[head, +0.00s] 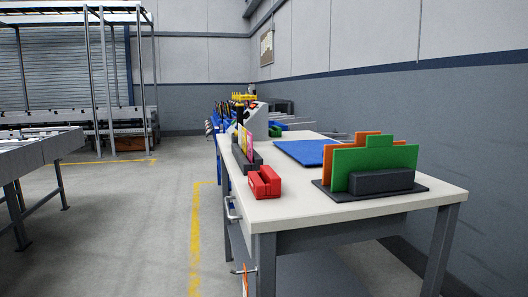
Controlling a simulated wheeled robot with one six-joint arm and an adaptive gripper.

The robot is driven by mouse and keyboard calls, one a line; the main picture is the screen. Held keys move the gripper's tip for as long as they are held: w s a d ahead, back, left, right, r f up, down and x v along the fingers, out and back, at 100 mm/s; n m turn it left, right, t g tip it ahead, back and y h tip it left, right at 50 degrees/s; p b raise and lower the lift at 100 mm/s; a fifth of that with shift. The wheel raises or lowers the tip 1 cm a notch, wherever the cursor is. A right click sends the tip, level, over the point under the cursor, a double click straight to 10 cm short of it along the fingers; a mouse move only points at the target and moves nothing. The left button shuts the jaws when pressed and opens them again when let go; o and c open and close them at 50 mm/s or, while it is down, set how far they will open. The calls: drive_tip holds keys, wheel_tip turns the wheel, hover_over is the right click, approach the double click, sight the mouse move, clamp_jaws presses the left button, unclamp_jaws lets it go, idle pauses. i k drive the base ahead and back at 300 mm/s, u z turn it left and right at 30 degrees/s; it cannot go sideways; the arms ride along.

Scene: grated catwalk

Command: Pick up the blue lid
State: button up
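A flat blue sheet or panel (303,152) lies on the white-topped table (290,208), toward its far side. I cannot tell whether it is the blue lid or a mat. No other clear blue lid shows in the head view. The green and orange boards partly cover the right end of the blue panel. My gripper is not in view.
A green board (372,160) and an orange board (340,142) stand upright in a dark holder (380,182) at the table's right. A red block-like holder (264,183) sits near the left edge. Clear floor (130,225) lies left of the table.

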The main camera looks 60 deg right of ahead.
sight(309, 153)
drive_tip(key=u, duration=0.1)
drive_tip(key=i, duration=2.35)
drive_tip(key=z, duration=2.5)
